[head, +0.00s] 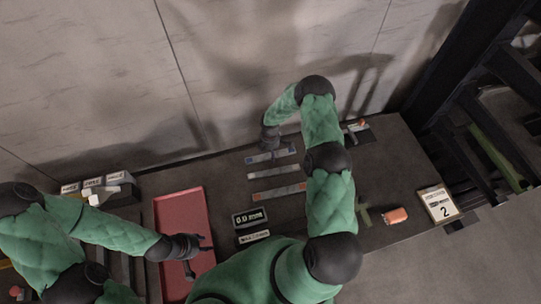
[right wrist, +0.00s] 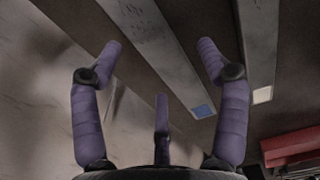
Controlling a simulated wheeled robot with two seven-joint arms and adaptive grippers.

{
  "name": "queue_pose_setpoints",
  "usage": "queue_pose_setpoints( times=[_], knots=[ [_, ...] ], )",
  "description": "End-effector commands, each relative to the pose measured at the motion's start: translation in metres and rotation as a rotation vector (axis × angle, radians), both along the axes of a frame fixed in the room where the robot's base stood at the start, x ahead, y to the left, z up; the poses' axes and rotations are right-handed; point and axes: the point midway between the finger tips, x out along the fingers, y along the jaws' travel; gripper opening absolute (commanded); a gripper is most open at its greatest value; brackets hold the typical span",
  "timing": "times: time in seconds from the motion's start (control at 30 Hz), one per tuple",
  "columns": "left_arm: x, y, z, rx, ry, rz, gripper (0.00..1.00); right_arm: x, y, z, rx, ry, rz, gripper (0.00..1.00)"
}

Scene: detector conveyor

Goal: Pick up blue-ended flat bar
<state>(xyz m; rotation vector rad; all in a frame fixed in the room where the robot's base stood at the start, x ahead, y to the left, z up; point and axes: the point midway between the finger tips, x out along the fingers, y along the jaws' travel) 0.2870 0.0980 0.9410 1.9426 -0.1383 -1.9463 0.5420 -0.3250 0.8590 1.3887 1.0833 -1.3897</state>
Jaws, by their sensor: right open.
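The blue-ended flat bar (head: 283,153) is a grey strip at the back of the row of bars. In the right wrist view the bar (right wrist: 165,50) runs diagonally from the top, and its blue end lies between my fingers and closer to the right one. My right gripper (head: 269,147) is above the bar's left part in the head view. In its wrist view the gripper (right wrist: 160,50) has its fingers wide apart with nothing held. My left gripper (head: 200,257) is over the red tray, fingers spread and empty.
A white-ended bar (head: 274,172) and an orange-ended bar (head: 279,192) lie nearer than the blue one. The red tray (head: 170,215) is to the left. A display box (head: 250,218), an orange object (head: 395,215) and a card marked 2 (head: 440,204) stand around. A wall rises behind.

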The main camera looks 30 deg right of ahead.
Motion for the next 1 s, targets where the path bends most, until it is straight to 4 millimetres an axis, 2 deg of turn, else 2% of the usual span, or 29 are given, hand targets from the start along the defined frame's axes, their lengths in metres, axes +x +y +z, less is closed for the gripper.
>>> queue_pose_setpoints(
  times=[0.13,0.37,0.47,0.63,0.67,1.0],
  knots=[
    [0.0,0.0,0.0011,0.0,0.0,0.0,0.4,0.0003,-0.0006,-0.0081,0.0,-0.001,0.0,0.75],
    [-0.0001,0.0,0.001,0.0,0.0,0.0,0.4,0.0001,-0.0004,-0.0091,0.0,-0.001,0.0,0.75],
    [-0.0001,0.0,0.001,0.0,0.0,0.0,0.4,0.0001,-0.0004,-0.009,0.0,-0.001,0.0,0.53],
    [-0.0001,0.0,0.001,0.0,0.0,0.0,0.4,-0.0001,-0.0003,-0.0089,0.0,-0.001,0.0,0.05],
    [-0.0001,0.0,0.001,0.0,0.0,0.0,0.4,-0.0001,-0.0003,-0.0089,0.0,-0.001,0.0,0.0],
    [0.0,0.0,0.0003,0.0,0.0,0.0,0.4,0.0019,-0.0013,-0.0055,-0.002,-0.005,0.0,0.0]
  ],
)
